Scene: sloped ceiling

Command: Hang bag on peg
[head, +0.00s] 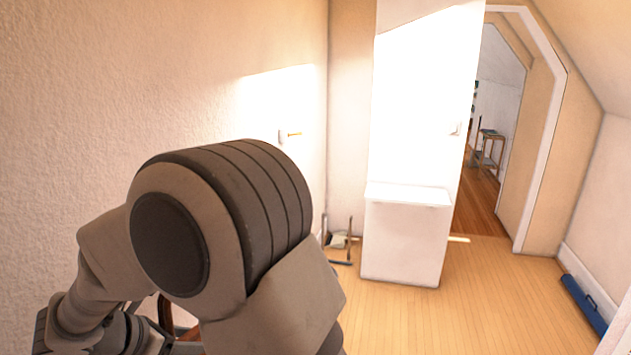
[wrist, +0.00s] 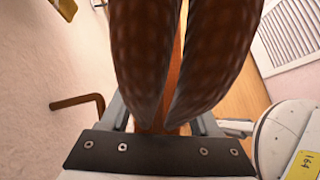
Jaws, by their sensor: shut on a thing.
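The peg (head: 294,134) is a small wooden-coloured stub on a pale wall plate in the head view, on the sunlit left wall beyond my arm. In the wrist view, the bag (wrist: 139,52) fills the upper middle as two brown, spotted shapes tapering towards me, with a plain orange-brown strip between them. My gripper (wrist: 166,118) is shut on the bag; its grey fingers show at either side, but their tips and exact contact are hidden. In the head view my arm covers the gripper and nearly all of the bag.
A white cabinet (head: 403,240) stands ahead beside a doorway. A small dark-framed item (head: 339,244) is on the floor near it. A blue item (head: 583,304) lies along the right wall. The wood floor between is clear. A brown bent bar (wrist: 79,102) shows at the wrist view's left.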

